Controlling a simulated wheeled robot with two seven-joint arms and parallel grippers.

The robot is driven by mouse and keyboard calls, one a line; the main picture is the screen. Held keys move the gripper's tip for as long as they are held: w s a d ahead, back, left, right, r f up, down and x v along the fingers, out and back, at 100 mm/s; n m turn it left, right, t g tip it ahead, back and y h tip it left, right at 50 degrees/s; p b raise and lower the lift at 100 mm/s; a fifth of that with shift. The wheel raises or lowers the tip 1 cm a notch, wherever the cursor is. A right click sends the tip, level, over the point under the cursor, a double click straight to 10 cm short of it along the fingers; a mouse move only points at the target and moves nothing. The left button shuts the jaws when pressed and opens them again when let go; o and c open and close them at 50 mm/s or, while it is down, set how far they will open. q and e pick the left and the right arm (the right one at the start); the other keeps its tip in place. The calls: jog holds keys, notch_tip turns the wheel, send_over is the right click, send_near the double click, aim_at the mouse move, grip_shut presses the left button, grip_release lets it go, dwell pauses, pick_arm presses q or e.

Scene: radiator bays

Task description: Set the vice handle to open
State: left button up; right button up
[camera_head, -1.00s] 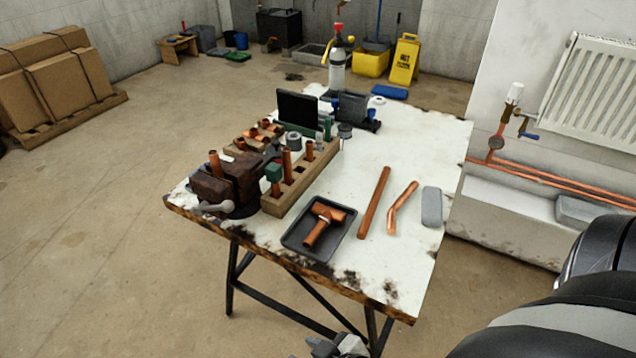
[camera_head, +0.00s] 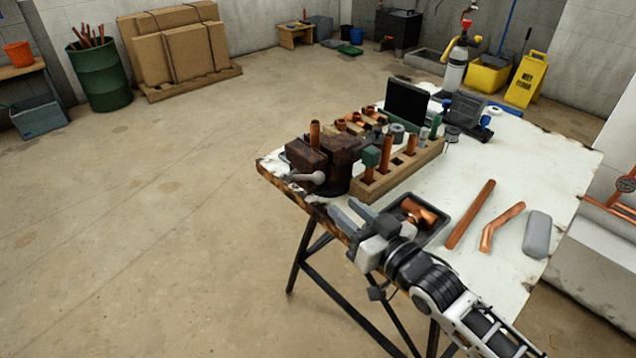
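The brown, rusty vice (camera_head: 340,150) stands at the near left corner of the workbench (camera_head: 480,215), with an upright copper pipe in its top. Its grey vice handle (camera_head: 304,177) is on the near left face, lying roughly level with a rounded end at its right. My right gripper (camera_head: 344,210) is over the bench's near edge, close in front of the vice and apart from the handle. Its two grey fingers are spread, with nothing between them. My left gripper is not in view.
A black tray (camera_head: 436,232) with a copper tee is partly hidden behind my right gripper. A wooden rack (camera_head: 372,191) with copper pipes stands right of the vice. Loose copper pipes (camera_head: 470,214) and a grey block (camera_head: 537,233) lie farther right. The floor left of the bench is clear.

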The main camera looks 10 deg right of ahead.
aim_at(317, 183)
jog(key=x, duration=1)
grip_shut()
